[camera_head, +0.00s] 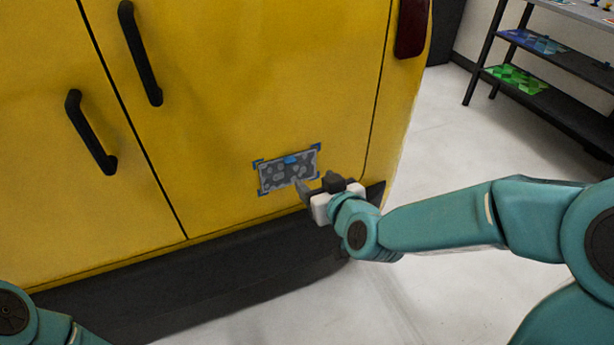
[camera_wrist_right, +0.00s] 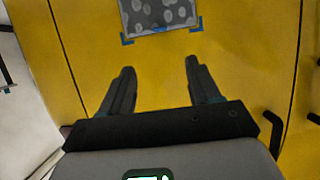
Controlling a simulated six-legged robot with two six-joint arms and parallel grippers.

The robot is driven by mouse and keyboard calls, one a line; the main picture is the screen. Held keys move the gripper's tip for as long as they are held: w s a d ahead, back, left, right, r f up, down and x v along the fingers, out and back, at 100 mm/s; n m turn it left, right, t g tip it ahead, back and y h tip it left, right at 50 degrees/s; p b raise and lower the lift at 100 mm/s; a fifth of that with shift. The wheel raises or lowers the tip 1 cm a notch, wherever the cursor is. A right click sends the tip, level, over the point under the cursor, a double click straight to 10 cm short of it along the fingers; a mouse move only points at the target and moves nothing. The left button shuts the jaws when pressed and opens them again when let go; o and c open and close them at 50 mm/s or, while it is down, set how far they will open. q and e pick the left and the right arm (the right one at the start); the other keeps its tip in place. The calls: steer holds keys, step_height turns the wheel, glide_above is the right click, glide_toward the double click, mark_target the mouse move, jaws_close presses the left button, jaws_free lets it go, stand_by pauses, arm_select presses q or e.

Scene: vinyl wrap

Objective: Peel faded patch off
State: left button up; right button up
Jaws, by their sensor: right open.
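The faded patch (camera_head: 287,172) is a grey rectangle with lighter blotches, flat on the yellow vehicle door. Blue corner marks sit around it, and a small blue tab (camera_head: 291,160) shows at its upper edge. In the right wrist view the patch (camera_wrist_right: 158,14) is at the top, partly cut off by the frame. My right gripper (camera_head: 311,187) is at the patch's lower right in the head view. In the wrist view its open, empty fingers (camera_wrist_right: 160,85) point toward the patch, with yellow door between them. My left gripper is out of view; only part of my left arm shows at lower left.
The yellow vehicle (camera_head: 220,90) has black door handles (camera_head: 140,52) and a dark bumper (camera_head: 200,285) below the patch. A dark shelf rack (camera_head: 545,75) with coloured sheets stands at upper right. The pale floor (camera_head: 450,130) between is clear.

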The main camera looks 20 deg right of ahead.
steer(key=x, duration=1.6)
steer(key=shift+s+f+b, duration=0.1)
steer(key=shift+b, duration=0.3)
jaws_close()
steer(key=shift+s+d+b, duration=0.1)
steer(key=shift+s+b, duration=0.25)
steer(key=shift+s, duration=0.4)
steer(key=b, duration=0.2)
glide_toward(291, 163)
steer(key=shift+w+f, duration=0.1)
steer(key=shift+f, duration=1.25)
